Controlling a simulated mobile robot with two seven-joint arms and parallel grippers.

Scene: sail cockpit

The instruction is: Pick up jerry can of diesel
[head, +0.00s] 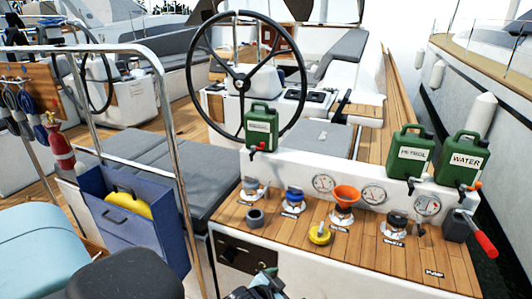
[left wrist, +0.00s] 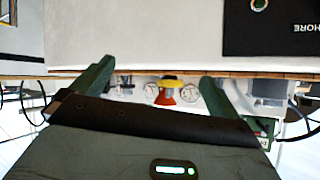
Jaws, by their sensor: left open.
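Three green jerry cans stand on the white ledge behind the wooden filler deck. The left can (head: 261,127) stands upright in front of the steering wheel, with a white label too small to read. The PETROL can (head: 410,155) and the WATER can (head: 464,158) stand at the right. My left gripper (head: 264,282) shows only partly at the bottom edge, in front of the cabinet and well short of the cans. In the upside-down left wrist view its green-tipped fingers (left wrist: 157,78) are apart and empty; part of a green can (left wrist: 263,128) shows behind the right finger. My right gripper is not in view.
A steel rail (head: 172,130) and a blue bin (head: 140,230) stand at the left. A red-handled lever (head: 484,240) sticks out at the deck's right end.

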